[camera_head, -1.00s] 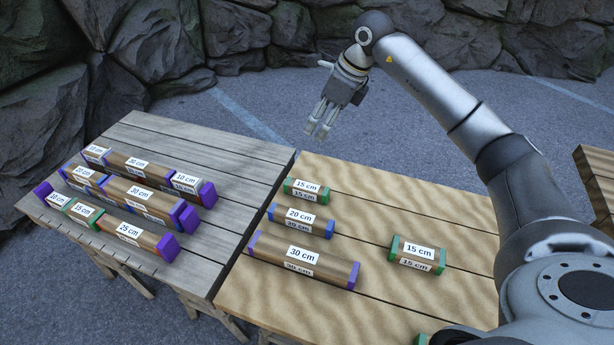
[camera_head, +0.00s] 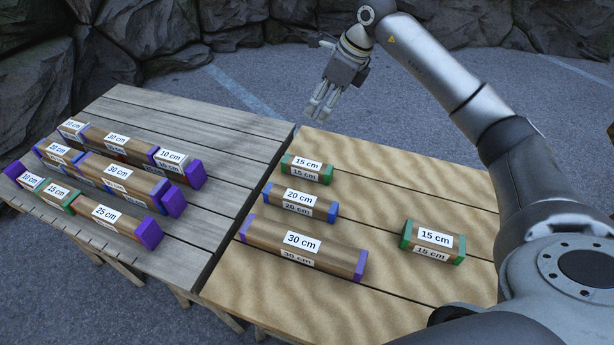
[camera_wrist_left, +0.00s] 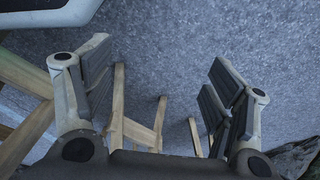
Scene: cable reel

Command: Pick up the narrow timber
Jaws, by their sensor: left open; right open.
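Several labelled timbers lie on the sandy-toned table (camera_head: 370,305) in the head view. They are a 30 cm timber with purple ends (camera_head: 301,248), a 20 cm timber with blue ends (camera_head: 300,202), a 15 cm timber with green ends (camera_head: 307,169) and another 15 cm timber (camera_head: 432,241) at the right. I cannot tell which one is the narrow timber. My right gripper (camera_head: 320,115) is open and empty, beyond the table's far edge. My left gripper (camera_wrist_left: 158,95) shows only in the left wrist view, open and empty, facing the ground and wooden table legs.
A grey plank table (camera_head: 215,130) at the left holds rows of labelled timbers (camera_head: 118,172) with purple end blocks. The sandy table is bare between its timbers and at its front. Rocks (camera_head: 180,35) line the back beyond the pavement.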

